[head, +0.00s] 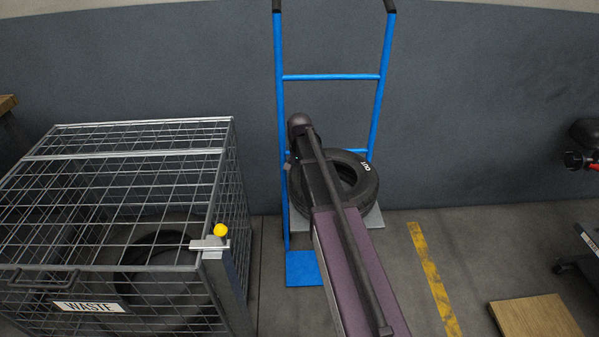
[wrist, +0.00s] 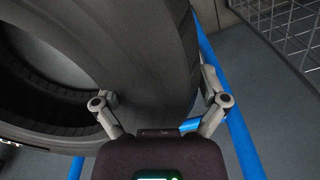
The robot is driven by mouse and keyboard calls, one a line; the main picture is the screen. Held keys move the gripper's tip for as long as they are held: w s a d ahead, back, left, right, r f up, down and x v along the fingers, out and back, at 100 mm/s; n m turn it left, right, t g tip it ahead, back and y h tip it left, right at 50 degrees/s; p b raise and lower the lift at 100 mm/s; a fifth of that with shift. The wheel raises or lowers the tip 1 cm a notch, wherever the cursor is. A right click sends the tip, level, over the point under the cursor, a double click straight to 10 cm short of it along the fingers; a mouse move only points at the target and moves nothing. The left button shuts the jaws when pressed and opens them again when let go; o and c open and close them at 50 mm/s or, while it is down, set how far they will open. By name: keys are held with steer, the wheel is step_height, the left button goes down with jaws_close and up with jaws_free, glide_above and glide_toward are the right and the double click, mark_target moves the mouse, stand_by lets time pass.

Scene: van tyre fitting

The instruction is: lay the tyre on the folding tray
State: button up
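The black tyre (head: 360,190), marked OUT, lies roughly flat over the grey folding tray (head: 371,219) of the blue hand truck. I cannot tell whether its whole underside rests on the tray. My arm crosses in front of the tyre and hides its left part. In the wrist view, the tyre (wrist: 150,60) fills the space ahead of my gripper (wrist: 160,92). The fingers are spread wide, one on each side of the tyre's wall. The left fingertip is partly hidden by the tyre. The right finger is close along the outer side, and I cannot tell whether both press on it.
The hand truck's blue frame (head: 332,77) stands upright near the dark wall. A wire WASTE cage (head: 130,137) with a tyre inside stands to the left. A yellow floor line (head: 433,277) and a wooden board (head: 536,316) are at right. Floor beside the tray is clear.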

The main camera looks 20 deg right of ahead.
steer(key=shift+a+r, duration=0.1)
steer(key=shift+r, duration=0.05)
stand_by(0.3)
step_height(320, 180, up, 12)
steer(key=p, duration=1.2)
stand_by(0.6)
steer(key=s+a+n, duration=0.4)
steer(key=s+a, duration=0.1)
steer(key=s, duration=0.5)
steer(key=s+a+n, duration=0.3)
steer(key=s+a, duration=0.2)
steer(key=s, duration=0.6)
steer(key=shift+n, duration=0.4)
steer(key=shift+w+d, duration=0.1)
step_height(320, 180, up, 11)
steer(key=p, duration=1.1)
